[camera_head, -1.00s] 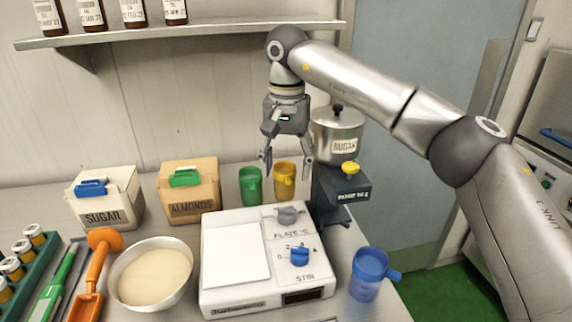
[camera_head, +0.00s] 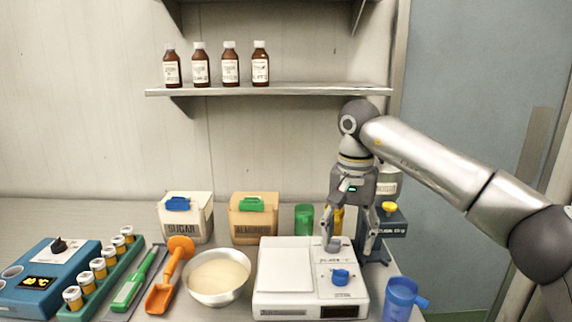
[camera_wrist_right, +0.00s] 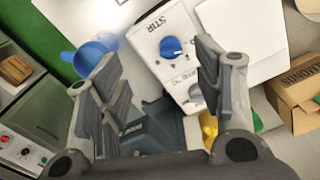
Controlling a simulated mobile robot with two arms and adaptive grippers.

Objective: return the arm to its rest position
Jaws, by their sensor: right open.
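My right gripper (camera_head: 350,238) points down over the right back part of the white hot plate stirrer (camera_head: 285,265) in the head view. Its fingers are apart with nothing between them. In the right wrist view my right gripper (camera_wrist_right: 160,95) shows two spread fingers, with the stirrer's blue STIR knob (camera_wrist_right: 171,47) beyond them. My left gripper is not in view.
A blue jug (camera_head: 400,298) stands right of the stirrer. A bowl (camera_head: 218,277) of pale contents stands left of it. Sugar (camera_head: 186,218) and almonds (camera_head: 253,220) boxes stand behind.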

